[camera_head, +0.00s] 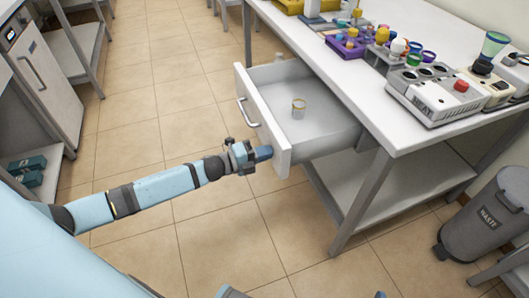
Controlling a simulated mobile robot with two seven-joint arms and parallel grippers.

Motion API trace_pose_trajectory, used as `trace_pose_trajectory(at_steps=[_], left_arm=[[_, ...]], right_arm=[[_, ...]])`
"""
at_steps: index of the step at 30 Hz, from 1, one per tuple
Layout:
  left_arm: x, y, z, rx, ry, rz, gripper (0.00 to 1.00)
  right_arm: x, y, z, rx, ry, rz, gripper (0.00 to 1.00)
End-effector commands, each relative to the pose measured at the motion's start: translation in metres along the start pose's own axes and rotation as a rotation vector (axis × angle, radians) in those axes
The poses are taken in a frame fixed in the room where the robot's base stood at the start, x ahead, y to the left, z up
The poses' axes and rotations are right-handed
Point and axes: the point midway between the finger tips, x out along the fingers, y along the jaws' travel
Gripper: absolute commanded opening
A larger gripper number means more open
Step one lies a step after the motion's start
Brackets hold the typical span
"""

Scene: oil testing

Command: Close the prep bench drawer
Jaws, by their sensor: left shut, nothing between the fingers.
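The prep bench drawer (338,128) is pulled out from under the white bench top (345,75), towards the left of the picture. Its white front panel (262,124) carries a metal handle (246,112). A small clear jar with a yellowish rim (298,108) stands inside the drawer. My left gripper (264,153) is shut and empty at the near end of the drawer front, on its outer side. It looks very close to the panel; I cannot tell whether it touches. My right gripper does not show clearly in the view.
The bench top holds a grey multi-well device (436,92), a purple rack (346,47) and several small bottles. A grey waste bin (485,218) stands at the right. A cabinet (40,75) stands at the left. Tiled floor (165,65) is clear between.

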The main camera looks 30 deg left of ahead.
Motion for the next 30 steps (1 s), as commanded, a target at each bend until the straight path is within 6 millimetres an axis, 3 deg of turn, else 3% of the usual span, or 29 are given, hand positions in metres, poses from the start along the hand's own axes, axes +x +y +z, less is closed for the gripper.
trace_pose_trajectory(at_steps=[8,19,23,30], left_arm=[[0.034,-0.002,0.0,0.001,0.0,-0.004,0.0],[0.132,-0.001,0.0,0.002,0.001,-0.005,0.0],[0.167,0.0,0.0,0.0,0.0,-0.004,0.0],[0.219,0.001,-0.001,0.0,0.001,-0.002,0.0]], right_arm=[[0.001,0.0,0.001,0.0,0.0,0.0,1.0],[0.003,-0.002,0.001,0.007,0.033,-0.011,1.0],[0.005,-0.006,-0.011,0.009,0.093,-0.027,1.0],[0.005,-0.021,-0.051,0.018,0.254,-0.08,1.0]])
